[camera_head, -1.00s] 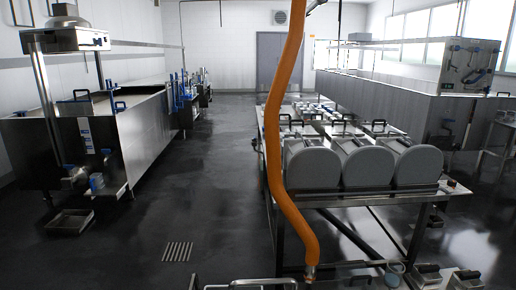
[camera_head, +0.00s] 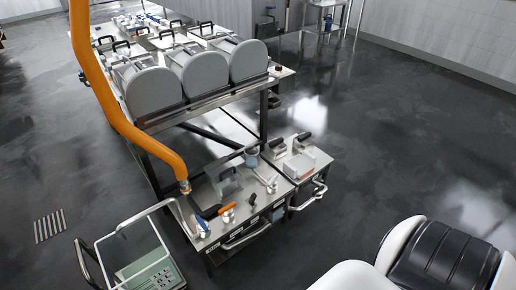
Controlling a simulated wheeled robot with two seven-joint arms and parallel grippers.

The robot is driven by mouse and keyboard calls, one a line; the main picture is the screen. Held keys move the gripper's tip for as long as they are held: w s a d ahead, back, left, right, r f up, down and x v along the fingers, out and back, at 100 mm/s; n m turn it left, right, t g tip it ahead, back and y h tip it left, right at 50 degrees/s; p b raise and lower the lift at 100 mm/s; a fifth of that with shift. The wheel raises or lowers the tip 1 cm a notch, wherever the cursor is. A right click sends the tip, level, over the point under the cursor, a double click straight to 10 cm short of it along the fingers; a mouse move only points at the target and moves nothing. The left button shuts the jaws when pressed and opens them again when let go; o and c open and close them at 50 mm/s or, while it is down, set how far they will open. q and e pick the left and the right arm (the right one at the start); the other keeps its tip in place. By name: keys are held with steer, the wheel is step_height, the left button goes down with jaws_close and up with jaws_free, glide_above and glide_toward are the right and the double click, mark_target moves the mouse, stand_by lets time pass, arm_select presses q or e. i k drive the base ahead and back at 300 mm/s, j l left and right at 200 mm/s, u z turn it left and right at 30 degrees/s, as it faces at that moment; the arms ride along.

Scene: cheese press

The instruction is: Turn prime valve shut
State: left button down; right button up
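A steel bench unit (camera_head: 262,184) stands at the front end of the press table, below the drums. On its front left corner are small valves: a blue handle (camera_head: 202,226), an orange-red handle (camera_head: 227,209) and a black handle (camera_head: 252,199). I cannot tell which is the prime valve or whether any is open. An orange hose (camera_head: 128,128) comes down to the unit's left corner. Neither of my grippers is in view. A white and black part at the lower right is mine, apart from the unit.
Three grey round-ended drums (camera_head: 195,76) stand on the press table behind the unit. A metal-framed cart (camera_head: 138,252) with a green panel is at the lower left. A floor drain (camera_head: 49,226) lies farther left. The dark floor is open to the right.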

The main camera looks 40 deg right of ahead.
mark_target(272, 182)
steer(key=l+u, duration=0.8)
steer(key=l, duration=0.15)
